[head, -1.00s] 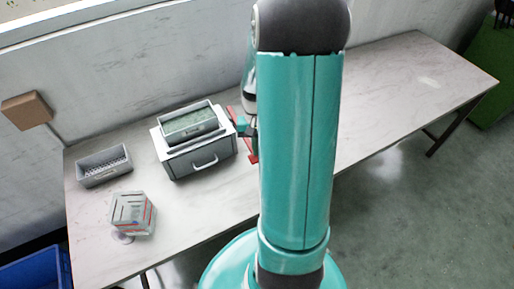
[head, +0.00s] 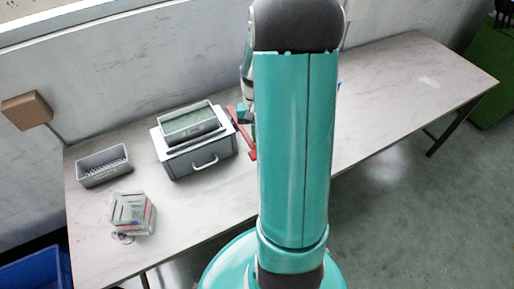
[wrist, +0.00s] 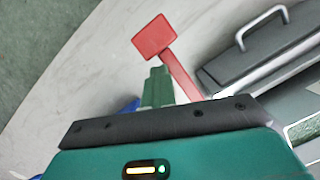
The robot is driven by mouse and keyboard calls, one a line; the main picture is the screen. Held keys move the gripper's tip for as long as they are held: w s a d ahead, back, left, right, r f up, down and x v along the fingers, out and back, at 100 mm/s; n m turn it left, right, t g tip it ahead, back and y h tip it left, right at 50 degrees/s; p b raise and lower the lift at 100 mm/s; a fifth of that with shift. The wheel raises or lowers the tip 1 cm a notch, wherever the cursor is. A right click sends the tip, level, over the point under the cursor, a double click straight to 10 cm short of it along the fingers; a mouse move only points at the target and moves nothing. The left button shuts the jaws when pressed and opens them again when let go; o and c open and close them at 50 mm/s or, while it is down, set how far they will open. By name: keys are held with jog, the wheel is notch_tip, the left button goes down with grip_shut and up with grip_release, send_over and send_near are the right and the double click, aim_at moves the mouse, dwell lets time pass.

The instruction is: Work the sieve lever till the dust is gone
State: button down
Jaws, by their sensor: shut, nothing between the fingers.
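The sieve box (head: 205,160) is a grey unit with a front drawer handle, standing on the bench left of my arm. A grey tray with a green inside (head: 188,122) sits on top; I cannot tell if dust is in it. The red lever (head: 246,142) is on the box's right side. In the wrist view the lever's flat red end (wrist: 154,37) shows with its bar slanting down right. My gripper (wrist: 158,74) is shut and empty beside the bar, close to it; contact cannot be told. In the head view my gripper (head: 243,112) is partly hidden by my arm.
A grey bin with dark contents (head: 104,170) stands left of the box. A clear cube with red edges (head: 133,213) stands near the front edge. The bench (head: 395,90) is clear to the right. A small blue thing (wrist: 128,105) shows behind my gripper.

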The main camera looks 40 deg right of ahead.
jog(key=v, duration=1.2)
jog(key=shift+r, duration=0.4)
jog(key=shift+w, duration=0.1)
dwell(0.5)
jog(key=s+a+r+n+t+h, duration=0.1)
jog(key=a+r+n+t, duration=0.1)
jog(key=a+r, duration=0.35)
jog(key=a+r+n+t+h, duration=0.1)
jog(key=a+r+n, duration=0.1)
jog(key=a, duration=0.7)
jog(key=s+a+r+n+t, duration=0.1)
jog(key=s+a+n+t, duration=0.1)
jog(key=s+a, duration=0.2)
jog(key=s+a+r+n+t, duration=0.2)
jog(key=s+a, duration=0.2)
jog(key=a, duration=0.4)
jog(key=shift+t, duration=0.4)
jog(key=shift+s, duration=0.2)
